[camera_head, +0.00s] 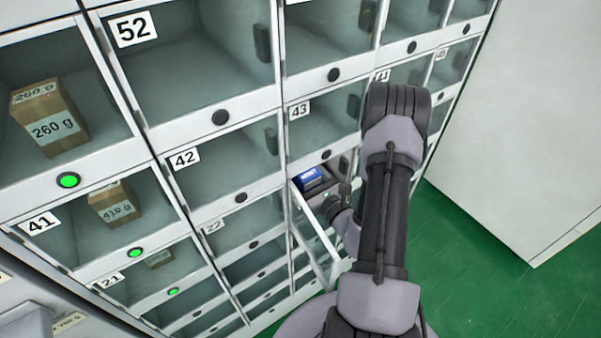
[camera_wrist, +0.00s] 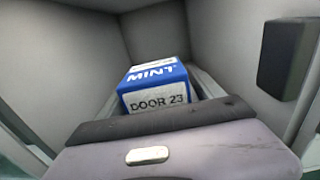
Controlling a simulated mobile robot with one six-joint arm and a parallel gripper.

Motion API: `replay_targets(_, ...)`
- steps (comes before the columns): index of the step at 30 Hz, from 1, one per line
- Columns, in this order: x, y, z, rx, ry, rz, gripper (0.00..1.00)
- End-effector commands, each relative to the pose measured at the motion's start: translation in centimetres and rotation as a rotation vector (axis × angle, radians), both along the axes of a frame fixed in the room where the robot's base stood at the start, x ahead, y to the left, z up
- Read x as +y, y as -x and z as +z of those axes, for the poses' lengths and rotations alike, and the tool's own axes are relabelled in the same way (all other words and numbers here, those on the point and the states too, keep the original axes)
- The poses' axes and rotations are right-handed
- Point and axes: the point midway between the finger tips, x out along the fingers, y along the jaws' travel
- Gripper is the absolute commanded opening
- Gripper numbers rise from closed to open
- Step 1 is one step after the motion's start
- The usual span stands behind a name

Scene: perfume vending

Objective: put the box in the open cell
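The blue and white box (camera_head: 308,178) is inside the open cell in the column under number 43, near its front in the head view. In the wrist view the box (camera_wrist: 157,88) reads "MINT" and "DOOR 23" and sits just beyond my gripper's body. My gripper (camera_head: 319,188) reaches into the cell's mouth, right at the box. Its fingers are mostly hidden behind its body, so I cannot tell whether they grip the box. The open cell's clear door (camera_head: 316,240) hangs swung outward, below and left of my gripper.
Closed cells surround the open one. Cells at the left hold brown boxes (camera_head: 48,117) and show green lights (camera_head: 68,180). A dark block (camera_wrist: 288,55) is on the cell's right wall. A white cabinet (camera_head: 530,110) stands at the right, with green floor (camera_head: 480,260) free before it.

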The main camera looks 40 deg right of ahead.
Motion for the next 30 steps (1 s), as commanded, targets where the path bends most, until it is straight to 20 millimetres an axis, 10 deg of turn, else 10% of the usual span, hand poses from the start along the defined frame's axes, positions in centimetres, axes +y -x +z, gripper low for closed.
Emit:
replay_targets(9,0.0,0.3,0.5,0.001,-0.001,-0.001,0.76)
replay_targets(21,0.4,9.5,0.5,0.001,-0.004,-0.007,0.76)
replay_targets(30,0.7,12.0,0.4,0.000,-0.001,-0.001,0.76)
